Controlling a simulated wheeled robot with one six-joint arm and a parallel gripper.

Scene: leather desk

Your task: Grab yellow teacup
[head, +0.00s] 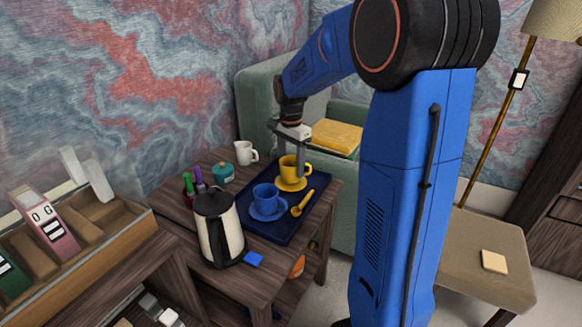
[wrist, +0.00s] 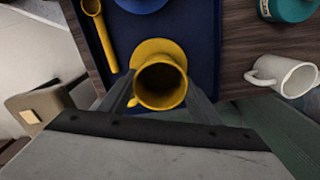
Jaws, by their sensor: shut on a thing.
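The yellow teacup (head: 288,170) is at the back of the dark blue tray (head: 276,232), over a yellow saucer (head: 291,185). In the wrist view the teacup (wrist: 160,86) sits between the two fingers, its opening facing the camera, with the saucer (wrist: 158,47) showing beyond it. My gripper (head: 293,160) reaches down from above and is shut on the teacup. In the wrist view my gripper (wrist: 161,100) has one finger on each side of the cup. I cannot tell whether the cup touches the saucer.
A blue cup (head: 265,197) on a blue saucer and a yellow spoon (head: 303,203) share the tray. A green armchair (head: 258,100) is behind.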

